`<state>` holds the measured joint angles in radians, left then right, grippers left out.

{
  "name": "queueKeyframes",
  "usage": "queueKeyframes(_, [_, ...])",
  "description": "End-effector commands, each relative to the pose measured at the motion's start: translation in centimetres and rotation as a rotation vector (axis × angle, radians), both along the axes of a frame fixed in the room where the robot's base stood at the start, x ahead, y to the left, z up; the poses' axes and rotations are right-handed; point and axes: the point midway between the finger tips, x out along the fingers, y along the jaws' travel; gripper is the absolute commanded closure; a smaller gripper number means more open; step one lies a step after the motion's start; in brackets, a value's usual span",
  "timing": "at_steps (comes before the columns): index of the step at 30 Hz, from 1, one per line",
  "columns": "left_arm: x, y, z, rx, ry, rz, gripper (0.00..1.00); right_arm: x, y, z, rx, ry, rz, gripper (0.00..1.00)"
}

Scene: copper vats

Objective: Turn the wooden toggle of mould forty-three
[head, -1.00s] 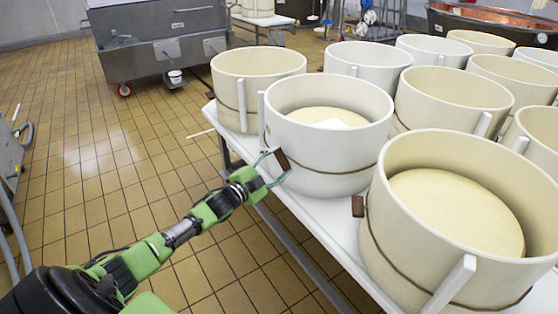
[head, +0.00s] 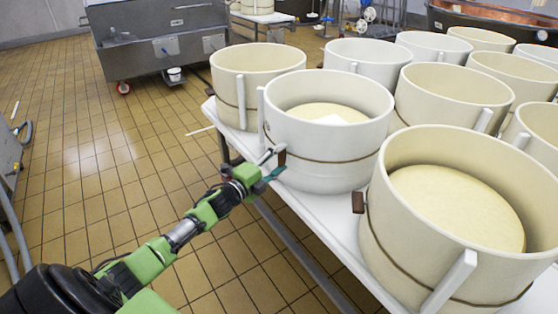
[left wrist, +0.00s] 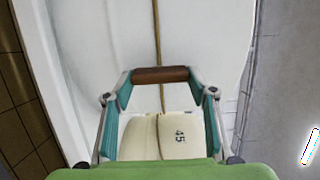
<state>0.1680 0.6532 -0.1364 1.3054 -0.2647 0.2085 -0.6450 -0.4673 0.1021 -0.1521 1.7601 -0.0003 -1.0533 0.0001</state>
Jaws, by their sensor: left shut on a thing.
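A white round mould (head: 325,165) with a pale cheese (head: 328,112) inside stands at the table's left edge. A cord runs around it, with a brown wooden toggle (head: 282,158) on its near left side. My left gripper (head: 271,165) is shut on this toggle, which now stands upright. In the left wrist view the toggle (left wrist: 160,74) lies between the two fingertips, across the cord (left wrist: 156,30). Below it a cream surface (left wrist: 140,138) bears a number that looks like 45. I cannot read a number in the head view. My right gripper is out of view.
A cream mould (head: 415,240) with a cheese and its own brown toggle (head: 358,202) stands in front on the right. Another cream mould (head: 245,90) stands behind. Several more fill the white table (head: 330,235).

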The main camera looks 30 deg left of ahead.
Motion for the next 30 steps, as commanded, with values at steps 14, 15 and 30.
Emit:
queueKeyframes(14, [-0.04,-0.15,-0.13,0.020,-0.001,-0.003,0.70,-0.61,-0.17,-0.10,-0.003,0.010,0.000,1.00])
queueKeyframes(15, [-0.04,-0.15,-0.13,0.020,-0.001,-0.003,0.70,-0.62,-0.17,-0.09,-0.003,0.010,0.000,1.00])
queueKeyframes(30, [-0.44,0.02,-0.13,0.017,0.000,-0.001,0.31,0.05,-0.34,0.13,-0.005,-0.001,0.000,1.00])
